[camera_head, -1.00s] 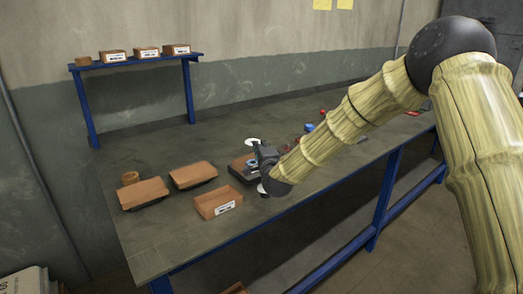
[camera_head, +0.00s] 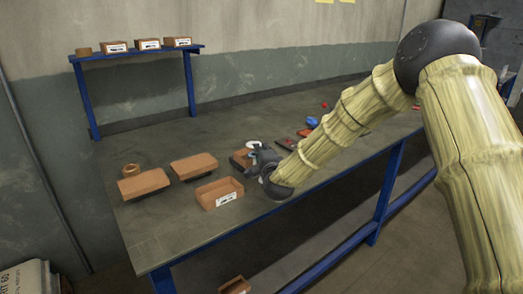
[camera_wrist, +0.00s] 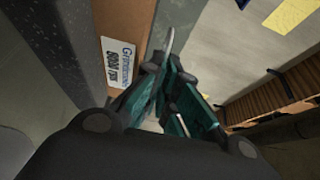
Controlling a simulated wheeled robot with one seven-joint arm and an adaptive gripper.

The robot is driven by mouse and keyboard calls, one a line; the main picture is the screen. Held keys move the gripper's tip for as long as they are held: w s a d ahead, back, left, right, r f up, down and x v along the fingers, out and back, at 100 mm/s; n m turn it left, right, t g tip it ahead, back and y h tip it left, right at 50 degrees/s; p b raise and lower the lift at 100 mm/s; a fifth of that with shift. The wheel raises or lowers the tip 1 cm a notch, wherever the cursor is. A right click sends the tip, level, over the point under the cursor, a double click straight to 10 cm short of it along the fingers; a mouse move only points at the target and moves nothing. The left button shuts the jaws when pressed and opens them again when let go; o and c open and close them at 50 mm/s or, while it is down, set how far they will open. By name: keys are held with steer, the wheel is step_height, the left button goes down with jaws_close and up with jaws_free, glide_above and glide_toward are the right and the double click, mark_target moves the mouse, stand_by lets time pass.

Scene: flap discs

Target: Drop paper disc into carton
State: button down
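My gripper (camera_head: 258,158) is above the bench's front part, just right of an open brown carton (camera_head: 208,201) with a white label. In the wrist view its teal fingers (camera_wrist: 168,85) are close together around a thin pale edge, which looks like the paper disc (camera_wrist: 171,40) seen nearly edge-on. A white part of the disc (camera_head: 253,145) shows at the gripper's upper side in the head view. The fingers hide much of it. The carton's labelled wall (camera_wrist: 105,25) shows left of the fingers in the wrist view.
Two brown boxes (camera_head: 144,184) (camera_head: 194,166) and a round brown ring (camera_head: 131,169) are at the bench's left. Dark trays and small red and blue items (camera_head: 312,122) lie behind and right of my gripper. A blue-legged shelf (camera_head: 137,56) holds small boxes.

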steer(key=shift+f+b, duration=0.3)
steer(key=shift+f, duration=0.15)
steer(key=c, duration=1.6)
jaws_free()
steer(key=shift+s+r, duration=0.15)
steer(key=shift+s, duration=0.05)
steer(key=shift+o, duration=0.2)
steer(key=shift+f, duration=0.2)
steer(key=shift+r, duration=0.1)
step_height(320, 180, up, 7)
steer(key=p, duration=0.2)
steer(key=shift+p, duration=0.4)
steer(key=shift+w, duration=0.15)
